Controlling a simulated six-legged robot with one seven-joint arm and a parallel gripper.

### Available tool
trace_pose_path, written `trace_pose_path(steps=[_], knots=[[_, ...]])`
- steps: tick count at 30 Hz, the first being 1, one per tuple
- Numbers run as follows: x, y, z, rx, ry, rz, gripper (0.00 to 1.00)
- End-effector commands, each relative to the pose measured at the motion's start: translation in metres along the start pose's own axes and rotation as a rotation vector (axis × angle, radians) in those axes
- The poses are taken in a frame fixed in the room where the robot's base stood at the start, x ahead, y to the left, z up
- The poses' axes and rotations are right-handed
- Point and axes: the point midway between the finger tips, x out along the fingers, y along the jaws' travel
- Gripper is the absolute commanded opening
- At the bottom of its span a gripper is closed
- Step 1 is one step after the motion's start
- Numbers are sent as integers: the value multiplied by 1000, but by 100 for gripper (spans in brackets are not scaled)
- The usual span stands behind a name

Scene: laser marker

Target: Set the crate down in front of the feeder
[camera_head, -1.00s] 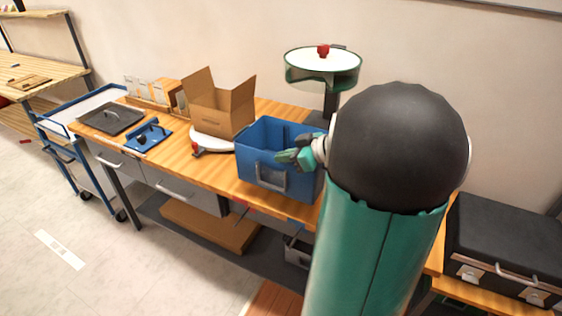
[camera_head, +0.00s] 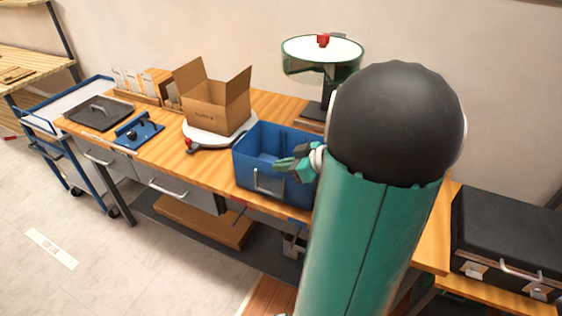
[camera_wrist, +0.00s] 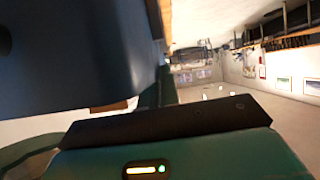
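The blue crate (camera_head: 247,165) is upright at the front edge of the wooden workbench, in front of the feeder (camera_head: 300,66). The feeder is a green drum with a white top and a red knob on a dark post. My gripper (camera_head: 285,163) is at the crate's right side, its fingers looking closed on the crate; the exact contact is hard to see. I cannot tell whether the crate's bottom touches the bench. In the wrist view a large dark blue surface, likely the crate (camera_wrist: 65,60), fills the upper left. My arm hides the bench right of the crate.
An open cardboard box (camera_head: 215,108) stands on a round white plate (camera_head: 197,135) just left of the crate. A blue fixture (camera_head: 138,132) and a dark tray (camera_head: 98,112) lie further left. A black case (camera_head: 505,235) sits at right. A blue cart (camera_head: 62,125) stands at far left.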

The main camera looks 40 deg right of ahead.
Motion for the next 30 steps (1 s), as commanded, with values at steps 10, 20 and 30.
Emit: trace_pose_path(steps=[10, 20, 30], knots=[[-1, -2, 3, 0, 1, 1, 0], [0, -1, 3, 0, 0, 0, 25], [-29, 1, -1, -1, 0, 4, 25]])
